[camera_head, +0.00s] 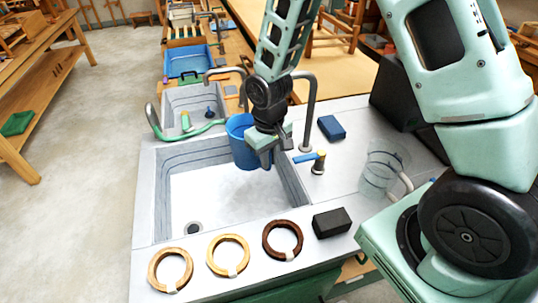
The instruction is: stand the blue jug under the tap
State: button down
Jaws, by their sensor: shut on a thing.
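The blue jug (240,143) is at the back right of the large grey basin (180,205), upright or nearly so. My gripper (268,157) is shut on its right side and hides part of it. I cannot tell whether the jug hangs above the basin floor or touches it. A tall grey tap pipe (308,112) rises from the counter just right of the jug, its upper end partly hidden behind my arm. A blue-handled valve (312,158) stands near its foot.
Three rings, including a dark one (282,240), lie along the front rim beside a black block (332,222). A blue block (331,127) and a clear vessel (383,170) stand right. The basin's front is clear.

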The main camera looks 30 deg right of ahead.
notch_tip(320, 180, down, 15)
jog(key=b, duration=1.1)
jog(key=shift+r, duration=0.2)
jog(key=shift+f+b, duration=0.5)
jog(key=c, duration=1.3)
grip_release()
jog(key=shift+c, duration=0.2)
notch_tip(320, 180, up, 17)
jog(key=shift+r, duration=0.2)
jog(key=s+a+r+n, duration=0.1)
jog(key=s+a, duration=0.4)
jog(key=s, duration=0.5)
jog(key=s+a+r+n, duration=0.2)
jog(key=s+a+n, duration=0.2)
jog(key=s, duration=0.7)
jog(key=shift+s+a+r+y+p, duration=0.25)
jog(key=shift+a+y+p, duration=0.05)
jog(key=shift+a, duration=0.3)
